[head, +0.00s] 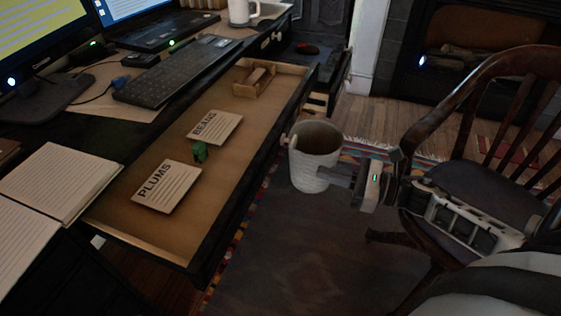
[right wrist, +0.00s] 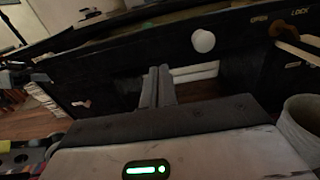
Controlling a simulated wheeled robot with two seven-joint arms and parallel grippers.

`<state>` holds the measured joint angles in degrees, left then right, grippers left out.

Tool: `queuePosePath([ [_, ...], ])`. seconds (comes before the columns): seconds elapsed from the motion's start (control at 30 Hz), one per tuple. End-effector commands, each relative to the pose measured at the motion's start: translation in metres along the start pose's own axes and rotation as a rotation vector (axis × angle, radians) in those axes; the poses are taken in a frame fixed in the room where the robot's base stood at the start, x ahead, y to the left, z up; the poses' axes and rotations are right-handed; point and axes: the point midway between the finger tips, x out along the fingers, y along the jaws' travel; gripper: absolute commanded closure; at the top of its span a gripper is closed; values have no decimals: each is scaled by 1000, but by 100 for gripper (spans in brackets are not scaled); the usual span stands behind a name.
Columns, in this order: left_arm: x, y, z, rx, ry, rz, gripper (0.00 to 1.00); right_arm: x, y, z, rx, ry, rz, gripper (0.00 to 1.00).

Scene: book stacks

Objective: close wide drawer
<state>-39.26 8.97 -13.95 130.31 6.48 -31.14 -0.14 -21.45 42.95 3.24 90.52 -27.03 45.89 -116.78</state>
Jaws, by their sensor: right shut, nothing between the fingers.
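The wide drawer (head: 203,200) is pulled out from the desk, its inside showing in the head view. Its dark front (right wrist: 235,62) with a round white knob (right wrist: 203,41) fills the upper part of the right wrist view. The knob (head: 284,140) also shows at the drawer's outer edge in the head view. My right gripper (head: 338,176) is shut and empty, to the right of the drawer front and apart from it in the head view. Its fingers (right wrist: 157,87) point toward the front, below and left of the knob. My left gripper is not in view.
The drawer holds a PLUMS card (head: 166,186), a BEANS card (head: 216,126), a green block (head: 200,151) and a wooden holder (head: 268,82). A pale bin (head: 314,150) stands near my right gripper. A wooden chair (head: 480,120) is at right. A smaller drawer (head: 318,102) is open behind.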

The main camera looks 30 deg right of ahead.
Motion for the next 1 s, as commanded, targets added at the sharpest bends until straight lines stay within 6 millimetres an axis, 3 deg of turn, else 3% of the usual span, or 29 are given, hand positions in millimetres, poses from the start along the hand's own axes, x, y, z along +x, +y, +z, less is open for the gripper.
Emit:
queuePosePath([
  [0.3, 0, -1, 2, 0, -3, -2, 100, 70, 0, 2, -1, -5, 0, 100],
  [0.5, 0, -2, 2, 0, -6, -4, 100, 98, -1, 1, 0, -3, -1, 100],
  [0.7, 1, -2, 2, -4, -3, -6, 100, 109, 0, 0, 1, -1, -1, 100],
  [1.0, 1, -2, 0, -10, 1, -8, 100, 109, 0, 0, 1, 0, -1, 100],
])
